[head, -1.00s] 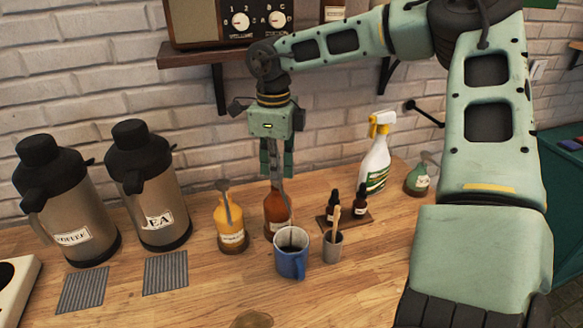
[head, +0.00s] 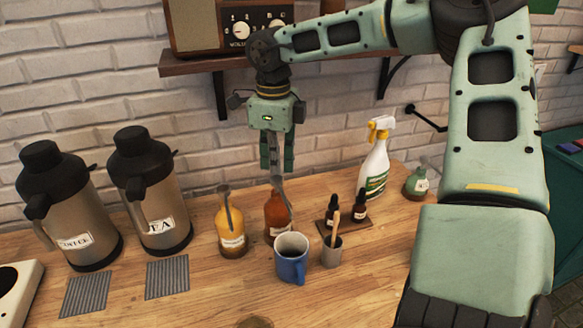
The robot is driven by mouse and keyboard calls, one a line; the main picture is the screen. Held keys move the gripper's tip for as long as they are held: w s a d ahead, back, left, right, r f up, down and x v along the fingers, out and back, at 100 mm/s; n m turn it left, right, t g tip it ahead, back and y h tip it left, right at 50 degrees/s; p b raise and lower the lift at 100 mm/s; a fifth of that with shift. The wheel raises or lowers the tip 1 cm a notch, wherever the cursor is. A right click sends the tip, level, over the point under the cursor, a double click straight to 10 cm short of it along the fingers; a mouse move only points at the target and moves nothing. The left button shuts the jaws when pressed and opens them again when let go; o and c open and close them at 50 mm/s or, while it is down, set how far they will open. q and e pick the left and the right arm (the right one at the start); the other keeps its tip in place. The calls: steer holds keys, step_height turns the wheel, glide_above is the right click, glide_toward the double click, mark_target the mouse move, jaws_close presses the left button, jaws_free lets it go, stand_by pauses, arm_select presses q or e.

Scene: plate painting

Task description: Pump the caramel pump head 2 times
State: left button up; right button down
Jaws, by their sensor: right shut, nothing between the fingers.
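An orange-brown bottle (head: 277,212) with a grey pump head (head: 279,183) stands upright on the wooden counter. Its label is too small to read, so I cannot confirm that it is the caramel. A yellow pump bottle (head: 231,232) stands to its left. My right gripper (head: 277,168) points down above the brown bottle, shut and empty, with its fingertips at or just above the pump head. I cannot tell whether they touch it. My left gripper is not in view.
Coffee (head: 75,230) and tea (head: 160,215) dispensers stand at left. A cup with a wooden stick (head: 331,254), small dropper bottles (head: 360,206), a spray bottle (head: 375,165) and a green bottle (head: 416,184) stand at right. A shelf (head: 230,60) is behind my wrist.

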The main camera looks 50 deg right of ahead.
stand_by(0.4)
steer(key=shift+r+p, duration=1.8)
steer(key=shift+r, duration=1.2)
